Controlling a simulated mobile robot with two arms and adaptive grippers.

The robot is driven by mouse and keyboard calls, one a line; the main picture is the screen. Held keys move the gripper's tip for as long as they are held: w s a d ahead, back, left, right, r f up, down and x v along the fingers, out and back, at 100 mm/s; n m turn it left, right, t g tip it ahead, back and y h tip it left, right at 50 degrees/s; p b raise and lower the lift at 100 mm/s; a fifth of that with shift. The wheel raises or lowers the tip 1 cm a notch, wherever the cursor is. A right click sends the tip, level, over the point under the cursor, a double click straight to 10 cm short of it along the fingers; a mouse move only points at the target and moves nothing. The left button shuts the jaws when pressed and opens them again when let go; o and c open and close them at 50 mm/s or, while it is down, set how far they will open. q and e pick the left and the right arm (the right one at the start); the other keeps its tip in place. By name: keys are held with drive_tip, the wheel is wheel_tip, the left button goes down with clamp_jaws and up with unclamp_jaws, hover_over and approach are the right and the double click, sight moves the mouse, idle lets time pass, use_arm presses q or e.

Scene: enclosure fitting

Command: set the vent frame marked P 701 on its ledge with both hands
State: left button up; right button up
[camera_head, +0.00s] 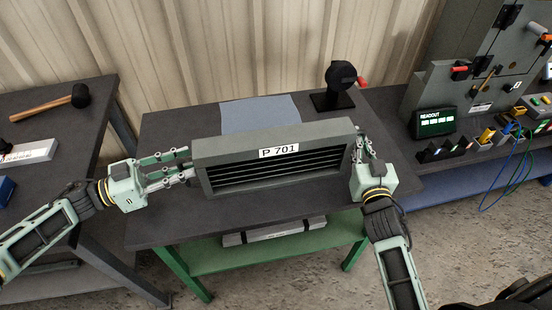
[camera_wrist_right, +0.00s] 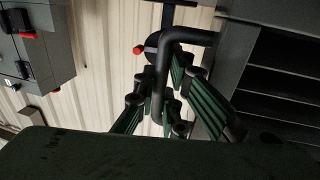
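The vent frame (camera_head: 274,157) is a dark grey rectangular box with slats and a white label "P 701". In the head view it is over the middle of the dark table, front towards me; whether it touches the tabletop I cannot tell. My left gripper (camera_head: 189,163) is at its left end, fingers spread apart. My right gripper (camera_head: 364,145) is at its right end. In the right wrist view its green-black fingers (camera_wrist_right: 167,75) are on both sides of a bent black handle (camera_wrist_right: 190,36) beside the slatted frame (camera_wrist_right: 282,93); whether they press on it is unclear. I cannot make out the ledge.
A blue-grey mat (camera_head: 262,114) lies behind the frame. A black stand with a round head (camera_head: 340,86) is at the table's back right. A mallet (camera_head: 50,103) lies on the left bench. A readout box (camera_head: 434,121) and several small parts are on the right bench.

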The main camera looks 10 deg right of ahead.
sight(366, 131)
use_arm(q)
clamp_jaws()
use_arm(e)
clamp_jaws()
